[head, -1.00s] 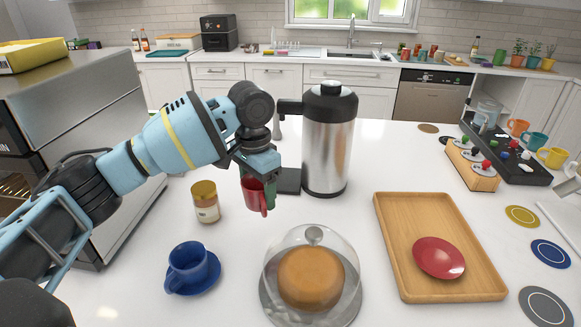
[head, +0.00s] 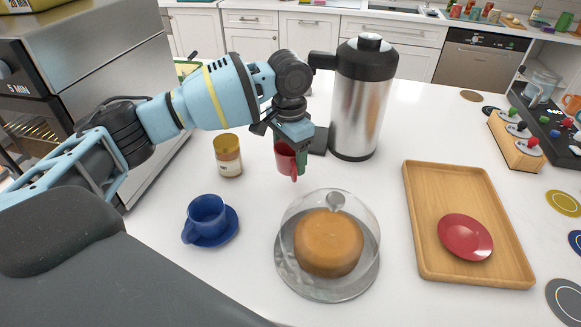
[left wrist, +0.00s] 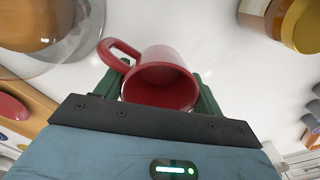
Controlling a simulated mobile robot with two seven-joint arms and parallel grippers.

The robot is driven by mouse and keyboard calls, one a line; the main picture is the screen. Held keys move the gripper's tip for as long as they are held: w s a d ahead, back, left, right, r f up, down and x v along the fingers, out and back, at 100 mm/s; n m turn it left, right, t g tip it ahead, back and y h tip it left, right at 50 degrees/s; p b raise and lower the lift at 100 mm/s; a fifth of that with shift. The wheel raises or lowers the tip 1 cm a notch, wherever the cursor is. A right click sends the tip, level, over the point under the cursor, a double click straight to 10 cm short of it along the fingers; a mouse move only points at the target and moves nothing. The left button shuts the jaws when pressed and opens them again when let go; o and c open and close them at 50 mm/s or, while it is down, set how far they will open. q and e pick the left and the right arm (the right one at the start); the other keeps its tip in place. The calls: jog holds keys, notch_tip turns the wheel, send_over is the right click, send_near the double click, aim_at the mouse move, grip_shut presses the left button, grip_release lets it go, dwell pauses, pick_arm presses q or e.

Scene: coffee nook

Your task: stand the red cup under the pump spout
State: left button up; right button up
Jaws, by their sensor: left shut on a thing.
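My left gripper (head: 290,150) is shut on the red cup (head: 286,160). In the left wrist view the red cup (left wrist: 160,82) sits between the two green fingers, its open mouth towards the camera and its handle to the upper left. The silver pump pot (head: 357,115) with a black top stands just right of the gripper. Its black spout (head: 322,60) points left, above and behind the gripper. A dark flat pad (head: 318,141) lies at the pot's left foot, partly hidden by the gripper. Whether the cup touches the counter is unclear. My right gripper is out of view.
A jar (head: 228,156) and a blue cup (head: 206,215) on a blue saucer stand left. A cake under a clear dome (head: 328,245) is in front. A wooden tray (head: 415,225) with a red saucer (head: 465,237) lies right. White counter is clear between jar and dome.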

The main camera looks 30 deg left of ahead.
aim_at(289, 170)
pick_arm(q)
jog(key=shift+f, duration=2.4)
jog(key=shift+f, duration=0.15)
jog(key=o, duration=1.1)
notch_tip(289, 170, up, 12)
jog(key=shift+r, duration=0.15)
jog(key=shift+c, duration=0.4)
